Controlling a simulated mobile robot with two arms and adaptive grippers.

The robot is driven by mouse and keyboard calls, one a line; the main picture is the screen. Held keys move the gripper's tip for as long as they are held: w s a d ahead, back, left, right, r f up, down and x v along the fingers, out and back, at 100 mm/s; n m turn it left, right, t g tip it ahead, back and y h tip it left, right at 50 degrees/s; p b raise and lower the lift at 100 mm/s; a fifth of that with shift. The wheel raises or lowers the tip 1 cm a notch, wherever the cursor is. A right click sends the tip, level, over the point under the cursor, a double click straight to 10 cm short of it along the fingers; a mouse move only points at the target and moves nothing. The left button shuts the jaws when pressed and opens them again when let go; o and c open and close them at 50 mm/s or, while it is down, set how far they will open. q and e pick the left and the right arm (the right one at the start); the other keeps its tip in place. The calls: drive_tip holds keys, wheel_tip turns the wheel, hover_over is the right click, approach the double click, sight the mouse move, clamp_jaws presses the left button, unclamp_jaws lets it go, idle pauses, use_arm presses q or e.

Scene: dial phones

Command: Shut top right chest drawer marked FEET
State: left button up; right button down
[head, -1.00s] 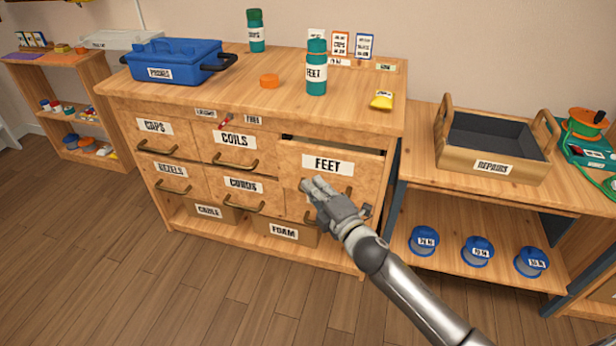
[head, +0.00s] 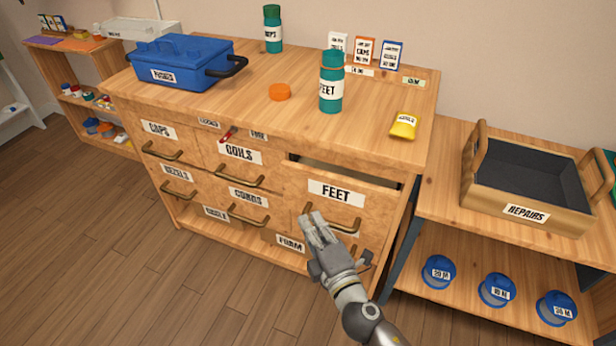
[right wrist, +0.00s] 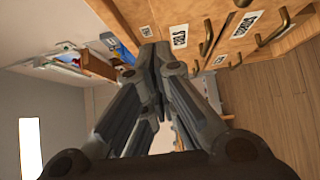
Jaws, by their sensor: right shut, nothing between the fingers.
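The drawer marked FEET (head: 338,192) is at the top right of the wooden chest (head: 222,125) in the head view. Its front stands out from the chest, with a dark gap above it, so it is partly open. It has a brass handle below the label. My right gripper (head: 313,218) is shut and empty, with its fingertips in front of the lower left part of this drawer, by the handle. I cannot tell whether it touches. The right wrist view shows the closed fingers (right wrist: 152,50) and neighbouring drawers beyond them. My left gripper is not in view.
On the chest top are a green FEET bottle (head: 331,85), an orange lid (head: 279,91), a yellow packet (head: 404,125) and a blue box (head: 180,62). A low bench with a REPAIRS crate (head: 525,212) stands on the right. Wooden floor lies clear in front.

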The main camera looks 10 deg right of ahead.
approach(306, 173)
drive_tip(key=w+a, duration=0.3)
drive_tip(key=a, duration=0.2)
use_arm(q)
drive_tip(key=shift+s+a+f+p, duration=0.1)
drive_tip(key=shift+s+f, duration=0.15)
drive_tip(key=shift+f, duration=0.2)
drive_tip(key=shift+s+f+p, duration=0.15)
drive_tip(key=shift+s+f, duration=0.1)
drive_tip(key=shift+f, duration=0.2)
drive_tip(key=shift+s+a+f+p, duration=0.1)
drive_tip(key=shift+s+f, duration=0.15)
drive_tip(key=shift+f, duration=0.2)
use_arm(e)
drive_tip(key=shift+w+d+f, duration=0.1)
drive_tip(key=shift+w+d, duration=0.35)
drive_tip(key=shift+w, duration=0.3)
drive_tip(key=shift+w+d, duration=0.45)
drive_tip(key=shift+w, duration=0.3)
drive_tip(key=shift+w+d, duration=0.8)
drive_tip(key=shift+w, duration=0.3)
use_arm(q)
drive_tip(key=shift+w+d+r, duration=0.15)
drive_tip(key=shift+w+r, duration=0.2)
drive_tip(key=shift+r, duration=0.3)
